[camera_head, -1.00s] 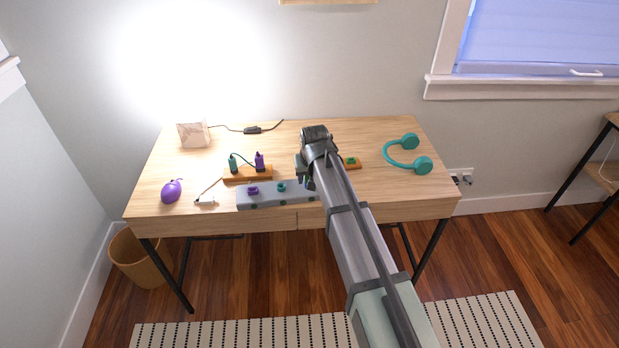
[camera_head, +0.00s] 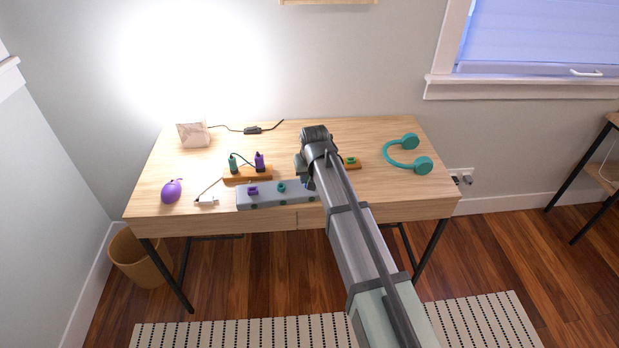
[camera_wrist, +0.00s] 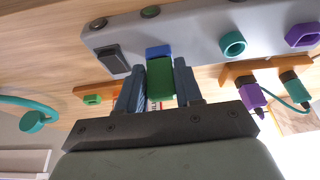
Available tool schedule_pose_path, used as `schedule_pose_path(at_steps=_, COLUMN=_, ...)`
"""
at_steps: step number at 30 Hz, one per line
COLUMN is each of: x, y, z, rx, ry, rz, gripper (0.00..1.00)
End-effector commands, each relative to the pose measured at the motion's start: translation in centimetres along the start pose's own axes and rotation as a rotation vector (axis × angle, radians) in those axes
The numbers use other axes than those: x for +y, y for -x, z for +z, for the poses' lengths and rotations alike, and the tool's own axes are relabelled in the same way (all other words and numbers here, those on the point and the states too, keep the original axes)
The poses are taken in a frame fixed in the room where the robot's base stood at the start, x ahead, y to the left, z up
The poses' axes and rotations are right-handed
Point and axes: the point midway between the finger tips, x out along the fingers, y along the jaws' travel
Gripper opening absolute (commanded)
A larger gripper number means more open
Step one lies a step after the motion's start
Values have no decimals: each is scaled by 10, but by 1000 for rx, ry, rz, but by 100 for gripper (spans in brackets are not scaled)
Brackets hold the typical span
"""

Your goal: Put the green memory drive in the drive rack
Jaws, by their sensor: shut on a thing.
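My gripper (camera_wrist: 161,70) is shut on the green memory drive (camera_wrist: 160,84), a green block between its two blue-grey fingers in the wrist view. In the head view my arm hides the drive, and my gripper (camera_head: 303,174) is over the desk at the grey block's right end. An orange wooden piece with a green-rimmed slot, which looks like the drive rack (camera_head: 356,163), lies on the desk right of my gripper. It also shows at the left in the wrist view (camera_wrist: 78,91). My arm and fingers hide part of it.
A grey block (camera_head: 263,201) with purple and teal sockets lies at the desk's front; a blue part (camera_wrist: 158,50) shows just beyond the drive. An orange holder (camera_head: 236,179) bears purple and teal plugs. Teal headphones (camera_head: 423,165) lie right; a purple mouse (camera_head: 171,191) lies left.

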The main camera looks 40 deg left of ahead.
Motion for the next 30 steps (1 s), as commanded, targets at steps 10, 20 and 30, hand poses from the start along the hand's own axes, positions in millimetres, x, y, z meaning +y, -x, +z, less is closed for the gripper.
schedule_pose_path(at_steps=10, x=0, y=4, z=-2, rx=1, ry=0, rz=0, gripper=0)
schedule_pose_path(at_steps=20, x=0, y=7, z=-3, rx=1, ry=0, rz=0, gripper=0)
schedule_pose_path(at_steps=30, x=0, y=17, z=-6, rx=1, ry=0, rz=0, gripper=0)
